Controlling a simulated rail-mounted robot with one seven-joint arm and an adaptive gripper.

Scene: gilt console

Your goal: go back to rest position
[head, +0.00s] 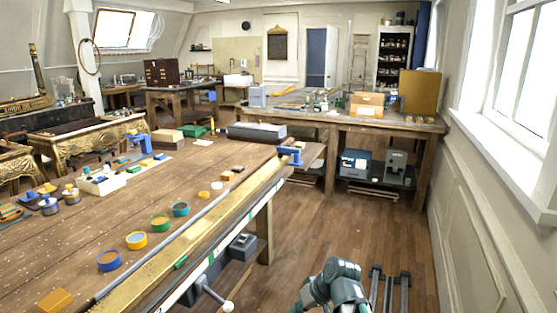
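Part of my own arm, grey-green and bent, shows at the bottom of the head view, right of the long workbench and above the wooden floor. It is apart from the bench edge in the picture. My gripper cannot be made out; the lower part of the arm is cut off by the frame's bottom edge.
A second bench (420,124) stands behind.

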